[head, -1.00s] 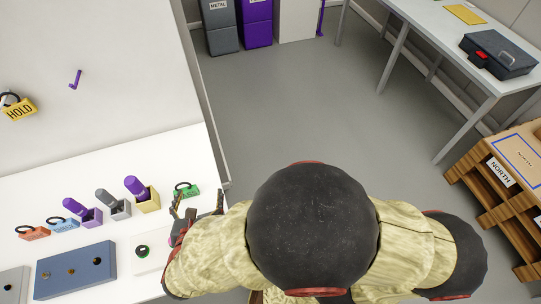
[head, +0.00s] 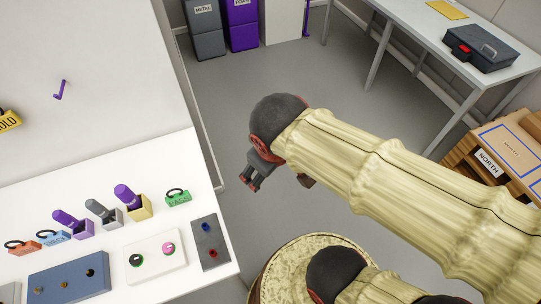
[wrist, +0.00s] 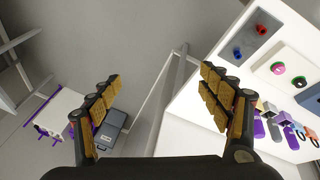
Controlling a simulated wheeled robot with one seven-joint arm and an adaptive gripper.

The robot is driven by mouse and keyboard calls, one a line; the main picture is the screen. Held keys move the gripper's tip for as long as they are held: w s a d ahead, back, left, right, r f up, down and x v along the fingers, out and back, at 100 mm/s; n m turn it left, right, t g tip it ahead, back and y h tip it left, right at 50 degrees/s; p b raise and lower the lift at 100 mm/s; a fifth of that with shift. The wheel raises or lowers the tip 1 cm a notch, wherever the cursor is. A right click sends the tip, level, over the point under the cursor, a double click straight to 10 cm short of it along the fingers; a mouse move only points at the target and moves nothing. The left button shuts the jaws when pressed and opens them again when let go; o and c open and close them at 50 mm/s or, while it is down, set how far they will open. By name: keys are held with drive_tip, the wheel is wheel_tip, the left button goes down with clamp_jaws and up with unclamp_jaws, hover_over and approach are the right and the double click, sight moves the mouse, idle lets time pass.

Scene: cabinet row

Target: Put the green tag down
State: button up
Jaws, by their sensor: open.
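The green tag (head: 178,198) with its dark loop lies on the white table (head: 190,150), right of the yellow box (head: 139,208) near the table's right part. My gripper (head: 250,186) is off the table's right edge, above the grey floor, apart from the tag. In the wrist view my gripper (wrist: 160,95) has its two fingers wide apart with nothing between them. I cannot make out the green tag in the wrist view.
Orange (head: 25,246) and blue (head: 54,237) tags lie further left. A dark panel (head: 209,242), a white panel (head: 155,256) and a blue panel (head: 70,278) lie at the front. Bins (head: 204,28) stand at the back; a toolbox (head: 480,48) is on the far table.

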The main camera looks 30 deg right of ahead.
drive_tip(key=r+m, duration=0.2)
drive_tip(key=s+r+m+t+y, duration=0.1)
drive_tip(key=r, duration=0.1)
drive_tip(key=shift+a+m+t, duration=0.1)
drive_tip(key=shift+m+t, duration=0.2)
drive_tip(key=shift+m, duration=0.1)
idle(1.0)
